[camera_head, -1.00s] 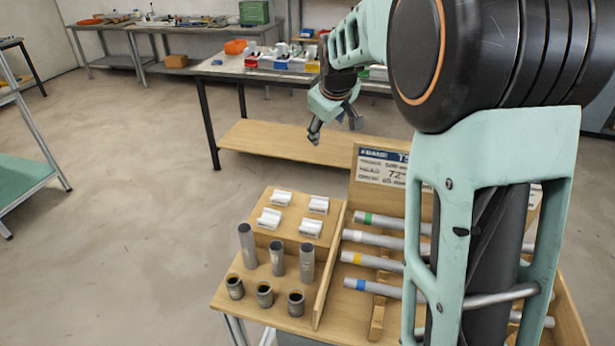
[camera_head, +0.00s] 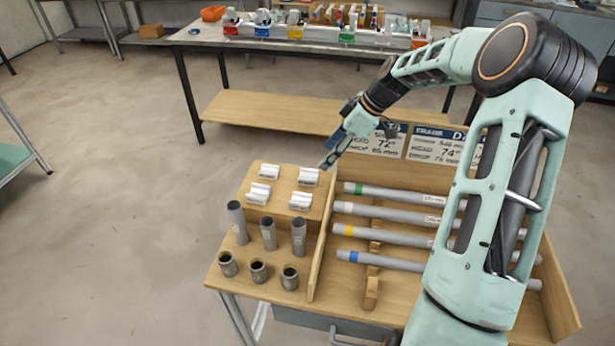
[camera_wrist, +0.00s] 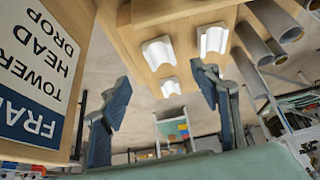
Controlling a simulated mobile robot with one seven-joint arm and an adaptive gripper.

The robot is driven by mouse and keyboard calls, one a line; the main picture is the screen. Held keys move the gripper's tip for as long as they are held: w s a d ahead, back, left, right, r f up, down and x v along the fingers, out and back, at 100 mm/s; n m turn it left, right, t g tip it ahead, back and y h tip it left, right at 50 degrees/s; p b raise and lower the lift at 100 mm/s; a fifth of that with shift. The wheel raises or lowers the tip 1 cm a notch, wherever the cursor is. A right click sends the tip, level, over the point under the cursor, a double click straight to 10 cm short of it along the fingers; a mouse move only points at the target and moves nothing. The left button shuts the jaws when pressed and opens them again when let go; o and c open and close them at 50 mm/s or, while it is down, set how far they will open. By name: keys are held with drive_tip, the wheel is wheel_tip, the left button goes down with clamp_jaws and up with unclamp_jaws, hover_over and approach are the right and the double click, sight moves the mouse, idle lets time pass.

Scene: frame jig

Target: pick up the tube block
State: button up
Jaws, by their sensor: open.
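Several white grooved blocks sit on a raised wooden step at the left of the tray; I take these as the tube blocks. In the head view they are the far-right block (camera_head: 308,176), far-left block (camera_head: 269,171), near-left block (camera_head: 259,193) and near-right block (camera_head: 300,201). My gripper (camera_head: 329,161) is above and just beyond the far-right block, not touching any block that I can see. In the wrist view my gripper (camera_wrist: 161,80) has its two fingers wide apart with nothing between them gripped. Three white blocks show there, including one block (camera_wrist: 212,39).
Upright grey tubes (camera_head: 269,233) and short dark rings (camera_head: 258,271) stand in front of the step. A wooden divider (camera_head: 321,250) separates them from long grey tubes (camera_head: 385,238) on the right. A sign board (camera_wrist: 38,70) rises close beside my gripper.

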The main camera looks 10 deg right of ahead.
sight(311, 178)
drive_tip(key=p+x, duration=0.1)
drive_tip(key=x, duration=0.8)
drive_tip(key=shift+a+f+p, duration=0.25)
drive_tip(key=shift+p, duration=0.05)
drive_tip(key=c, duration=1.3)
drive_tip(key=shift+c, duration=0.2)
drive_tip(key=shift+w+r, duration=0.1)
drive_tip(key=shift+r, duration=0.05)
